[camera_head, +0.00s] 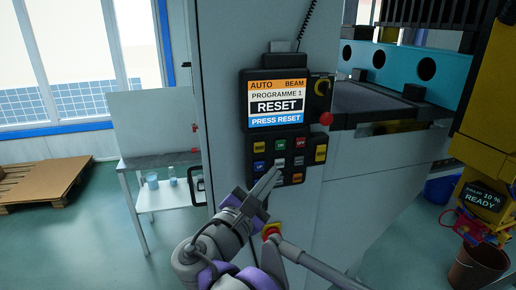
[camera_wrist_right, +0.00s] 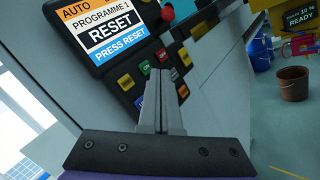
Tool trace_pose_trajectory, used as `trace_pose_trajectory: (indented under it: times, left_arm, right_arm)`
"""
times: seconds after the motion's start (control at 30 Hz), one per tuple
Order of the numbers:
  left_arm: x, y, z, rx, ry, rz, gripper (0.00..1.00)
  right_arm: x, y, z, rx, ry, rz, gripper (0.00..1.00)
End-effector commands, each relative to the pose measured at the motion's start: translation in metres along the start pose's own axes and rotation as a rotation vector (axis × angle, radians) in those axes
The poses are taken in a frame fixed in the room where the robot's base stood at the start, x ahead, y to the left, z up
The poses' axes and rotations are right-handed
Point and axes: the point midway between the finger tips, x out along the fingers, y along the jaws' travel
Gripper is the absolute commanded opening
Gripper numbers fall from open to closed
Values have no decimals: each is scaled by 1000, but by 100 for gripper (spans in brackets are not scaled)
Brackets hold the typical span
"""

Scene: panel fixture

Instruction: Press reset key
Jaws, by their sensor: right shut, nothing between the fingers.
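The control panel (camera_head: 276,128) hangs on a grey cabinet. Its screen (camera_head: 277,103) reads AUTO, BEAM, PROGRAMME 1, RESET and PRESS RESET. Below are keys: yellow (camera_head: 259,147), green (camera_head: 281,144), red (camera_head: 300,143), blue (camera_head: 259,166), orange (camera_head: 297,178) and a grey one partly covered by my fingers. I cannot read which key is labelled reset. My right gripper (camera_head: 276,171) is shut and empty, its tips in front of the lower middle keys. In the right wrist view the tips (camera_wrist_right: 158,73) overlap the keypad; contact cannot be told. My left gripper is not in view.
A side table (camera_head: 165,197) and a pallet (camera_head: 45,183) stand left. A yellow machine part (camera_head: 492,118) and a bucket (camera_head: 478,268) are right.

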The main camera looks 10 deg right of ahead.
Motion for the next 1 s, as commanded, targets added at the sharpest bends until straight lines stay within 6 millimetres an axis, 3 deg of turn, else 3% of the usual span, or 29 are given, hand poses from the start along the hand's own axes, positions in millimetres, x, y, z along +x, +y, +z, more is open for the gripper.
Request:
trace_pose_trajectory:
  times: [0.27,0.7,1.0]
  left_arm:
    - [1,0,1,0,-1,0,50]
    - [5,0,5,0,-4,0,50]
    - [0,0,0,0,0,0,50]
  right_arm:
    - [5,3,-4,1,1,-2,0]
    - [46,33,-33,2,0,-2,0]
    - [61,44,-44,2,1,-2,0]
